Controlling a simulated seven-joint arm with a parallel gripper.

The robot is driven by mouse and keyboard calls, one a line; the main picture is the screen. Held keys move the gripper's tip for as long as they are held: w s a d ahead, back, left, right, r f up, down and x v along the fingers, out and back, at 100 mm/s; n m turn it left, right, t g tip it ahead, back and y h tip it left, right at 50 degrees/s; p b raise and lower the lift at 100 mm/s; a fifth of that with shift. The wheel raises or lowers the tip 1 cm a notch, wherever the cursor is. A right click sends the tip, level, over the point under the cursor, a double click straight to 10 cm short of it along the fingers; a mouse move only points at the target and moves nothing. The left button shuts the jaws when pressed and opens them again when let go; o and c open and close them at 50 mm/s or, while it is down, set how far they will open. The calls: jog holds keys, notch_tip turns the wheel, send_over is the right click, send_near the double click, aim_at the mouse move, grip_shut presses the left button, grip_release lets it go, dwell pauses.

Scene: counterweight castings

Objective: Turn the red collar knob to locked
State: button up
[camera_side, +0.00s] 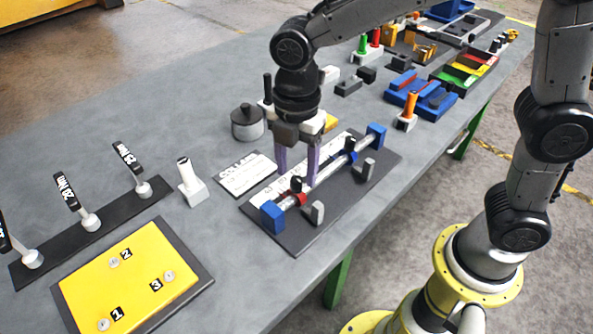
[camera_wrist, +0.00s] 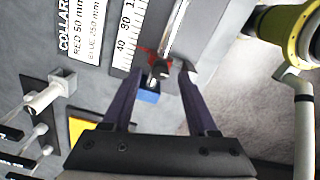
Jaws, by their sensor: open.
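The red collar (camera_side: 301,199) sits on a silver rod (camera_side: 327,172) close to the near-left blue end block (camera_side: 271,215). Its black knob (camera_side: 296,184) stands up from it. In the wrist view the red collar (camera_wrist: 146,57) is partly covered by its dark knob (camera_wrist: 161,69). My gripper (camera_side: 297,178) is open, with purple fingers pointing down around the knob; I cannot tell whether either touches it. In the wrist view my gripper (camera_wrist: 161,72) has the knob between its fingertips. I cannot read whether the knob is locked.
A blue collar (camera_side: 349,156) with a black knob sits farther along the rod. Grey posts (camera_side: 317,212) stand beside the rod. A white COLLAR card (camera_side: 247,174) lies to the left, and a scale (camera_wrist: 130,40) runs along the rod. A grey pot (camera_side: 247,124) stands behind.

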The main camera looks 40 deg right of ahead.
jog(key=shift+f, duration=0.75)
grip_shut()
